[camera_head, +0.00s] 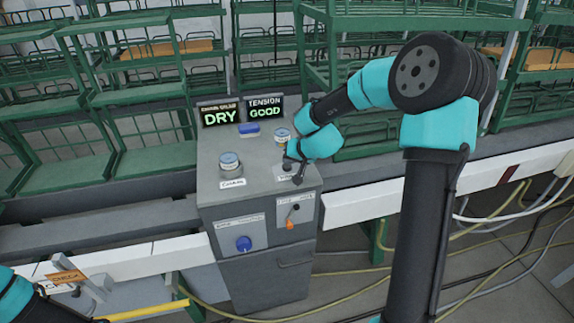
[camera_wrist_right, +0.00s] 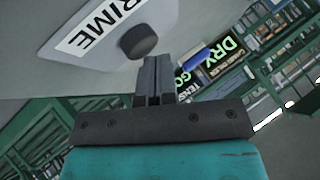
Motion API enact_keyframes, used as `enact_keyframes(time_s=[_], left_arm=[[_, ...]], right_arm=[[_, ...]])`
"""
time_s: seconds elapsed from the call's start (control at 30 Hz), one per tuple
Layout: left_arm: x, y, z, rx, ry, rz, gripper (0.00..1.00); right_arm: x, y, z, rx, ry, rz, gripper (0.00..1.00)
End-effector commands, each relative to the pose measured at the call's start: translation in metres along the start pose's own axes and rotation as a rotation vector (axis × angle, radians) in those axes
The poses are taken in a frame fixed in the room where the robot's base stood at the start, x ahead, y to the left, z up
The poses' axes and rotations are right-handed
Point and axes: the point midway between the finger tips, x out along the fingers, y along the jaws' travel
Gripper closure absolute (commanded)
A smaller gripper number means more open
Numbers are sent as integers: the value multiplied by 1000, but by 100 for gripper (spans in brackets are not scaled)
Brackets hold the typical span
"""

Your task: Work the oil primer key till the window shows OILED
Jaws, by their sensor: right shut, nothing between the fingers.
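The oil window (camera_head: 220,117) at the back of the grey press cabinet (camera_head: 212,190) reads DRY in green letters. The primer key (camera_head: 287,164) is a small dark round cap on the cabinet top, by a partly hidden label. In the right wrist view the key (camera_wrist_right: 138,41) stands beside a label ending in "RIME". My right gripper (camera_head: 299,174) is shut and empty, its fingertips right beside the key. The wrist view shows its closed fingers (camera_wrist_right: 154,78) just below the cap; contact cannot be told. My left arm enters at the bottom left corner; its jaws are unclear.
A second window (camera_head: 265,108) reads TENSION GOOD. A blue-topped button (camera_head: 230,162) and another knob (camera_head: 282,136) stand on the cabinet top. The front has a blue knob (camera_head: 243,243) and an orange-tipped lever (camera_head: 290,222). Green racks (camera_head: 150,160) stand behind.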

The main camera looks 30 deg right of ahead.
Motion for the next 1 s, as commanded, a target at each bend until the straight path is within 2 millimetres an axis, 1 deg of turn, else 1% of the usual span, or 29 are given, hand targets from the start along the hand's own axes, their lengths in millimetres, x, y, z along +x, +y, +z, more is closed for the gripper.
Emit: enact_keyframes(time_s=[0.57, 1.0], left_arm=[[0, 0, 0, 0, 0, 0, 61], [0, 0, 0, 0, 0, 0, 61]], right_arm=[[2, 1, 2, 0, -1, 0, 100], [-10, -8, -7, -2, 0, -1, 100]])
